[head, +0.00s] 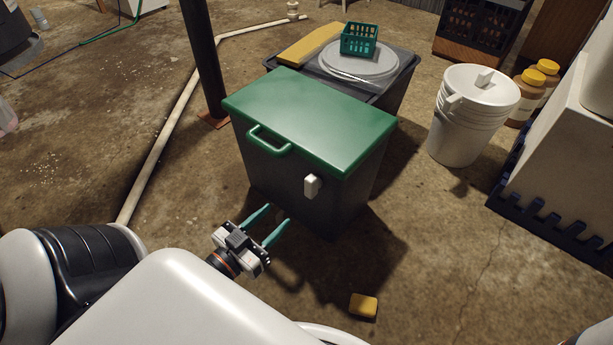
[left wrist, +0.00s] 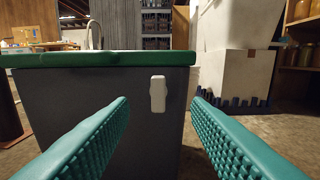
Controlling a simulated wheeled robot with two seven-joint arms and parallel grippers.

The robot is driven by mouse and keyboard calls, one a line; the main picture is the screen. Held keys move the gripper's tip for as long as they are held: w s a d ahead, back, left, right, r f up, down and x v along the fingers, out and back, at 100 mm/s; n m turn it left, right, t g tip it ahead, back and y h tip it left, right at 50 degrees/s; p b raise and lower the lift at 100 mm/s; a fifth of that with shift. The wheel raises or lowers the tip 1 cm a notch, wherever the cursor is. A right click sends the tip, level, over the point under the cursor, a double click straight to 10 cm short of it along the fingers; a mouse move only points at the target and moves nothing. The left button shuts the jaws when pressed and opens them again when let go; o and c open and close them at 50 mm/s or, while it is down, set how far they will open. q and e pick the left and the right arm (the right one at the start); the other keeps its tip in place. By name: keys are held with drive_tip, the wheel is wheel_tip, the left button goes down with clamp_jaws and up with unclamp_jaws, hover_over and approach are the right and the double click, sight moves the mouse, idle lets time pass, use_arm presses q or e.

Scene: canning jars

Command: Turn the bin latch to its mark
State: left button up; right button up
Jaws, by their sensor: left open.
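The bin (head: 290,180) is dark grey with a green lid (head: 310,115) that lies shut on top. A white latch (head: 312,186) sits on the bin's front face just below the lid. In the left wrist view the latch (left wrist: 157,94) stands upright, its long side vertical, and shows between my fingers, farther off. No mark can be made out on the bin. My left gripper (head: 278,219) is open and empty, its teal fingers pointing at the bin's front, lower and left of the latch. It does not touch the latch. My right gripper is not in view.
A green handle (head: 268,141) juts from the lid's front left. A white bucket (head: 470,115) stands to the right. A dark bin with a grey round lid and a green basket (head: 360,39) is behind. A yellow sponge-like block (head: 363,305) lies on the floor. A dark post (head: 205,60) stands at left.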

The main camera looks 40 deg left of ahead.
sight(307, 186)
use_arm(q)
drive_tip(key=w+b, duration=0.1)
drive_tip(key=w, duration=0.2)
drive_tip(key=w+b, duration=0.2)
drive_tip(key=w, duration=0.2)
drive_tip(key=w+b, duration=0.2)
drive_tip(key=w, duration=0.2)
drive_tip(key=shift+d+f, duration=0.2)
drive_tip(key=shift+d, duration=0.05)
drive_tip(key=shift+w+b, duration=0.35)
drive_tip(key=shift+b, duration=0.05)
